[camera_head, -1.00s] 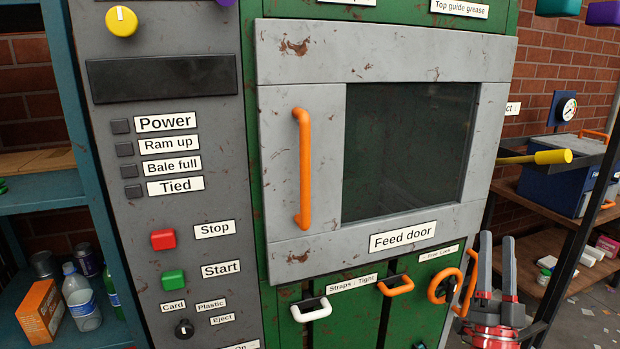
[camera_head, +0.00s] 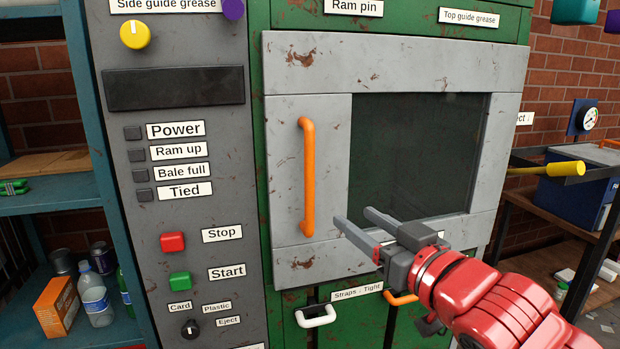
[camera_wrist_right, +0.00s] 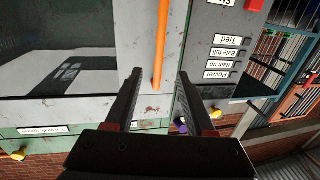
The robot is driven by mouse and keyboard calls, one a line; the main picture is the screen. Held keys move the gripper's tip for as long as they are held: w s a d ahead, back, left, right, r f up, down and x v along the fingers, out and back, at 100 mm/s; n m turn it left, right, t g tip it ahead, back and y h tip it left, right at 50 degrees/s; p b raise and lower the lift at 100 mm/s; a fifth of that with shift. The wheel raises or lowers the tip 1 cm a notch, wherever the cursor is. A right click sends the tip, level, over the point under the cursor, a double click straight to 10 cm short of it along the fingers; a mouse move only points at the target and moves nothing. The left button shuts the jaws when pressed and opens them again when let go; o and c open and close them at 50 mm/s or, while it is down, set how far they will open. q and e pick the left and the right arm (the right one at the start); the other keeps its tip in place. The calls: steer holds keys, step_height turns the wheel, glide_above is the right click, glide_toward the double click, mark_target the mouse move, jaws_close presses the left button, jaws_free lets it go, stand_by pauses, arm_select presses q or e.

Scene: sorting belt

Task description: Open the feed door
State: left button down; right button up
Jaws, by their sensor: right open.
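The feed door (camera_head: 310,180) is a grey, rust-flecked panel with a dark window (camera_head: 415,150), set in a green machine. It looks shut. Its orange vertical handle (camera_head: 308,178) is on the door's left side. My right gripper (camera_head: 358,222) is open and empty in front of the door's lower part, right of the handle's lower end. In the right wrist view the open fingers (camera_wrist_right: 158,82) point toward the door, with the orange handle (camera_wrist_right: 161,45) showing between and beyond them. The "Feed door" label is mostly hidden behind my gripper. My left gripper is out of view.
A grey control panel (camera_head: 200,290) with red Stop (camera_head: 172,242) and green Start (camera_head: 180,282) buttons stands left of the door. Below the door are a white handle (camera_head: 316,316) and an orange handle (camera_head: 400,299). A yellow-ended lever (camera_head: 565,169) sticks out at right.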

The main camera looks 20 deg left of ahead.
mark_target(312, 186)
steer(key=p+x, duration=1)
steer(key=x, duration=0.6)
steer(key=shift+w+a, duration=0.15)
steer(key=shift+w, duration=0.1)
jaws_close()
stand_by(0.8)
